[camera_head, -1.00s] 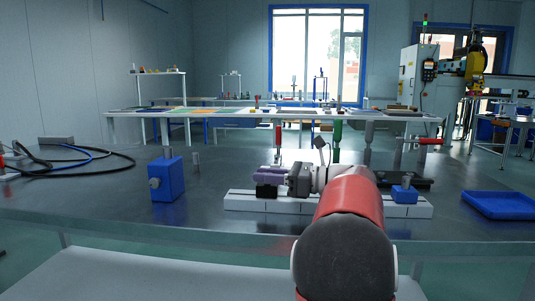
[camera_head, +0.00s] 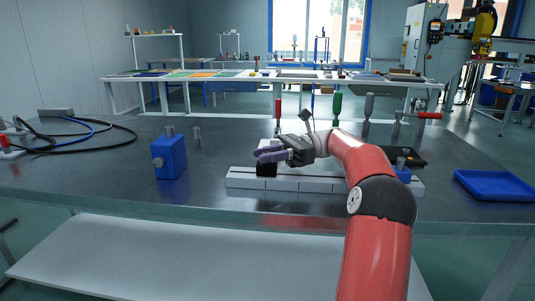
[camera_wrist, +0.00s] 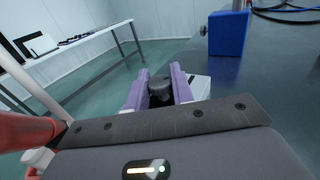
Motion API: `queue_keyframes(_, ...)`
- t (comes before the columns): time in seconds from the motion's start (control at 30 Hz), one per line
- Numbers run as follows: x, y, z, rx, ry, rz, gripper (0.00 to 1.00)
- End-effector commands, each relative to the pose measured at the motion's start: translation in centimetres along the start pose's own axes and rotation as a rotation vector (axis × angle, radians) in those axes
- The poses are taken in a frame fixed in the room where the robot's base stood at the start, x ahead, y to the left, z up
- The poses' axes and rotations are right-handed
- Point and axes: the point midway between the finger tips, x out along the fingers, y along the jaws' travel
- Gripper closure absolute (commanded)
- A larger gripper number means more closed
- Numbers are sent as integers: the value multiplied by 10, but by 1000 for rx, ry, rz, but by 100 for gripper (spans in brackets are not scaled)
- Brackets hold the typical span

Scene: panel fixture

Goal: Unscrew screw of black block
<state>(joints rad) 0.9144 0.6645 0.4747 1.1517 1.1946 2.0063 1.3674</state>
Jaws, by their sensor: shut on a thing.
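The black block (camera_head: 266,170) sits at the left part of the light slotted rail (camera_head: 300,184) on the dark table. My gripper (camera_head: 270,155), with purple fingers, is right above the block. In the wrist view, my gripper (camera_wrist: 158,92) has its fingers closed on both sides of a dark round-headed screw (camera_wrist: 160,86). The screw's lower part and the block are mostly hidden there by the fingers and gripper body. The screw cannot be made out in the head view.
A blue block (camera_head: 169,158) with a metal knob stands left of the rail; it also shows in the wrist view (camera_wrist: 228,36). A blue tray (camera_head: 494,186) lies at the right. Upright-handled tools (camera_head: 337,106) stand behind the rail. Cables (camera_head: 75,140) lie far left.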

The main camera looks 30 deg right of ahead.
Motion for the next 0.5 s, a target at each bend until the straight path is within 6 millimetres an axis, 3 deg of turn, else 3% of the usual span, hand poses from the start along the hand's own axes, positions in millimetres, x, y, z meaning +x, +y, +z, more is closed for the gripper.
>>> queue_keyframes(0.5, 1, 0, -2, 6, 1, 96, 99)
